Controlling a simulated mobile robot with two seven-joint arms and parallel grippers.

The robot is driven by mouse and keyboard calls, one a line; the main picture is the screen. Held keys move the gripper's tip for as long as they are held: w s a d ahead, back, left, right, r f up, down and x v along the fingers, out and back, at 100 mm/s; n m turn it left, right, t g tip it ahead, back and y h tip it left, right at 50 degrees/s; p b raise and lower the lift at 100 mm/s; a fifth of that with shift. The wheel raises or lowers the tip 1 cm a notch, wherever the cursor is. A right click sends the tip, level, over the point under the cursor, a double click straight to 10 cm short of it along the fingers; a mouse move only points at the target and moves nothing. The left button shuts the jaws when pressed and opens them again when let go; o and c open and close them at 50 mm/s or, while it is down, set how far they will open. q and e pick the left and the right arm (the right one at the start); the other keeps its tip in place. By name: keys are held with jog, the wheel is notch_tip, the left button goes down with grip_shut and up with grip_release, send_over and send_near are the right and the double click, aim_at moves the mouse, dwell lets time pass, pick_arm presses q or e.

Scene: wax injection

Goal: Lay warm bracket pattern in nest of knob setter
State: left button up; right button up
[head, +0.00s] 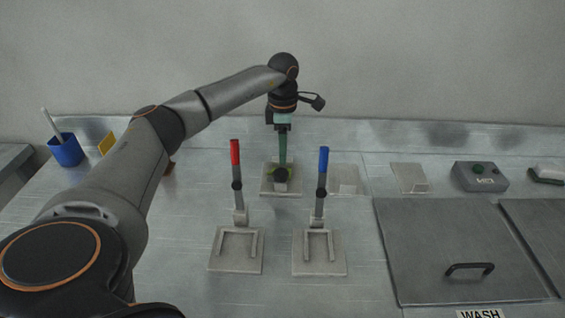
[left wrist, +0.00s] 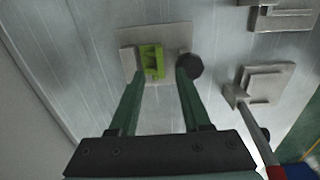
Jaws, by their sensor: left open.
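A yellow-green bracket pattern (left wrist: 152,62) lies on a pale plate, which I take to be the knob setter (left wrist: 127,41), against a light block. A round black knob (left wrist: 190,67) is beside it on the right in the left wrist view. In the head view the setter (head: 267,189) stands behind the two lever fixtures, with the pattern partly hidden by the knob and fingers. My left gripper (left wrist: 157,72) is open, its green fingers on either side of the pattern. In the head view the left gripper (head: 283,163) points down over the setter. My right gripper is not in view.
A red-handled fixture (head: 225,262) and a blue-handled fixture (head: 325,262) stand in front, levers upright. Pale blocks (head: 345,178) (head: 408,177) and a grey button box (head: 480,176) are to the right. A lidded bath (head: 440,230) is at right, a blue cup (head: 66,151) at far left.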

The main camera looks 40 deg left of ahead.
pick_arm(q)
notch_tip(320, 180, up, 6)
jog(key=shift+r, duration=0.2)
jog(key=shift+f, duration=0.1)
dwell(0.6)
